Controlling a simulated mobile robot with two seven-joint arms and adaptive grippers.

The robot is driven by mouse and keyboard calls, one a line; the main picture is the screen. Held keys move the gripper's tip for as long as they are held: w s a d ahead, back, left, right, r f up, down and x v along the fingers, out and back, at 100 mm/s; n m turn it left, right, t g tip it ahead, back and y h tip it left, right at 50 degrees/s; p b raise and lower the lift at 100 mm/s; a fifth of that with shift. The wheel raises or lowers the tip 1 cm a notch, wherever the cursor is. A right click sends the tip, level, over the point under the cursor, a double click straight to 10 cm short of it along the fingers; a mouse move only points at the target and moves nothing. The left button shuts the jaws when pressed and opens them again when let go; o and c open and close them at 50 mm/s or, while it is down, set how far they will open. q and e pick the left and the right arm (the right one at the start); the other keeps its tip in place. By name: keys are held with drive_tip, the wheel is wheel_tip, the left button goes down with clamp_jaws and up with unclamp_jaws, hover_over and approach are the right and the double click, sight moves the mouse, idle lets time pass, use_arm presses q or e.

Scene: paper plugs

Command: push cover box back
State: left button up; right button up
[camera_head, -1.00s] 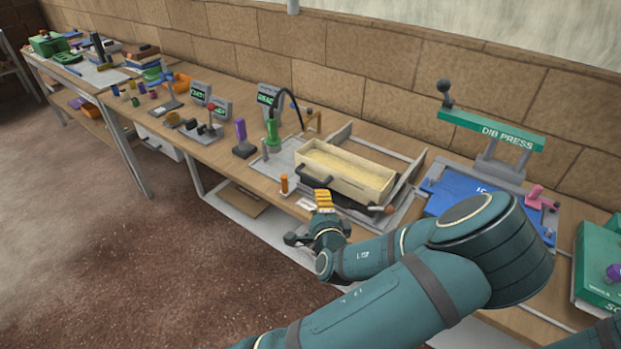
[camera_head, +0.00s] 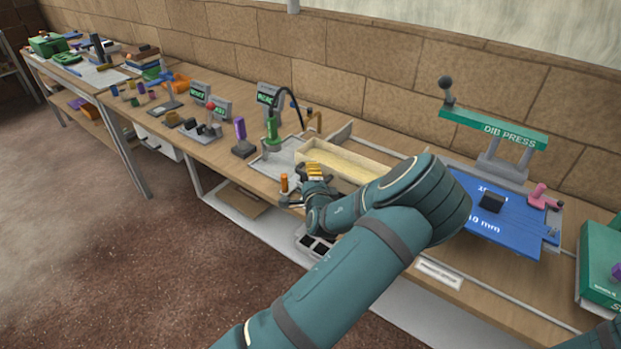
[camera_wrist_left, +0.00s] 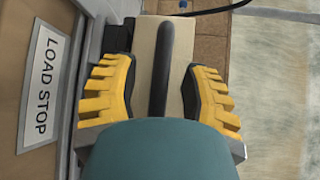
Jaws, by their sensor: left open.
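The cover box is a long, shallow, open cream box (camera_head: 352,160) on the bench in the head view. My left gripper (camera_head: 315,170), with yellow fingers, is at its near left end, and my arm hides part of its front side. In the left wrist view my left gripper (camera_wrist_left: 157,95) is open, with one finger on each side of a dark bar handle (camera_wrist_left: 165,65). A beige face of the cover box (camera_wrist_left: 147,50) shows behind the handle. Gaps show between handle and fingers. My right gripper is not in view.
A "LOAD STOP" plate (camera_wrist_left: 43,88) lies beside the fingers. A green-tipped tool (camera_head: 272,130) and a small orange post (camera_head: 284,183) stand left of the box. A blue plate (camera_head: 500,222) under the "DIB PRESS" (camera_head: 493,130) lies to the right. The stone wall stands behind.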

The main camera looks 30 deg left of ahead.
use_arm(q)
clamp_jaws()
